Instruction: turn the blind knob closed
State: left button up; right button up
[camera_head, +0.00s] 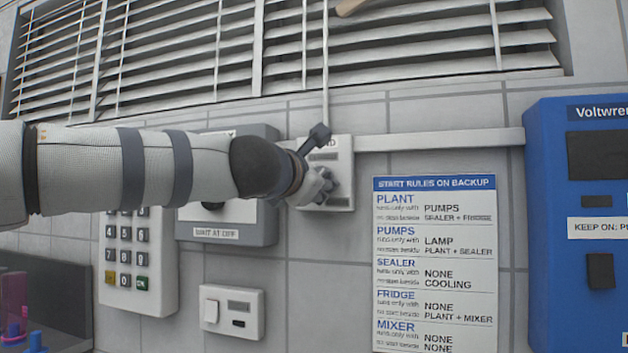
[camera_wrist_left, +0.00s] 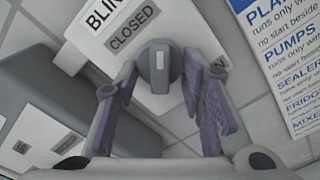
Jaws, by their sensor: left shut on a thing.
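The blind knob (camera_wrist_left: 160,72) is grey with a small pale mark and sits on a white wall plate (camera_head: 341,172). The plate's labels "BLIND" and "CLOSED" (camera_wrist_left: 133,28) show in the wrist view, above and left of the knob. My left gripper (camera_wrist_left: 160,85) is at the plate, with its purple-grey fingers on either side of the knob, shut on it. In the head view my left gripper (camera_head: 322,188) hides the knob. The blind (camera_head: 180,50) has white slats across the window above. My right gripper is not in view.
A grey box (camera_head: 262,225) labelled "WAIT AT OFF" stands out from the wall behind my left arm. A keypad (camera_head: 140,250) and a small white switch (camera_head: 231,311) are beside and below it. A rules sheet (camera_head: 435,265) and a blue box (camera_head: 580,230) are to the right.

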pick_arm(q)
jog(key=n, duration=0.7)
jog(key=shift+d+f+n, duration=0.1)
jog(key=shift+d+n, duration=0.1)
jog(key=shift+n, duration=0.5)
jog(key=o, duration=1.1)
jog(key=shift+s, duration=0.15)
jog(key=v, duration=1.2)
